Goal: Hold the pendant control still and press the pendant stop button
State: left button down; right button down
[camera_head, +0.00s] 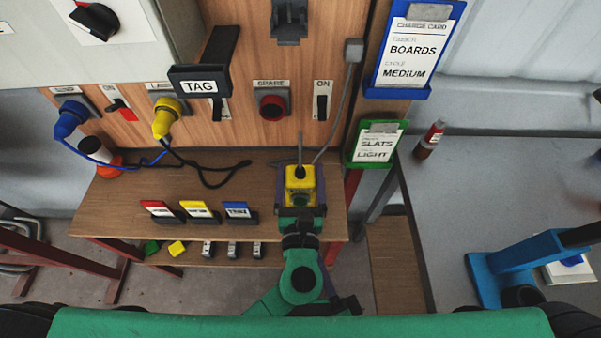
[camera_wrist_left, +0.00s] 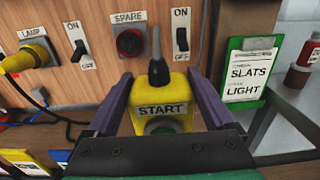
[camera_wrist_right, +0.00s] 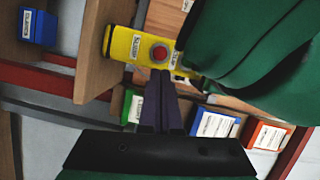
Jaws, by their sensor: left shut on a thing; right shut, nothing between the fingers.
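The yellow pendant control (camera_head: 300,178) hangs on its grey cable in front of the wooden shelf. My left gripper (camera_head: 300,190) is shut on it, with a purple finger on each side. In the left wrist view the pendant (camera_wrist_left: 160,90) is upright, with a START label and a green button (camera_wrist_left: 163,127) partly hidden by the gripper. In the right wrist view the pendant (camera_wrist_right: 140,46) shows the red stop button (camera_wrist_right: 160,53). My right gripper (camera_wrist_right: 162,74) is shut and empty, its tips close by the stop button; I cannot tell whether they touch.
The wooden shelf (camera_head: 120,215) holds red, yellow and blue card holders. Behind is a wooden panel with switches, a red SPARE socket (camera_head: 272,104) and yellow and blue plugs. A green clipboard (camera_head: 375,143) hangs to the right. A grey bench (camera_head: 480,190) lies further right.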

jog(key=a+m+g+y, duration=0.1)
jog(key=y, duration=0.1)
jog(key=s+a+m+g+y, duration=0.1)
jog(key=m+g+y, duration=0.1)
jog(key=a+m+g+y, duration=0.1)
jog(key=y, duration=0.1)
jog(key=shift+s+f+m, duration=0.4)
jog(key=w, duration=0.8)
jog(key=shift+w, duration=0.4)
jog(key=shift+w, duration=0.15)
dwell(1.5)
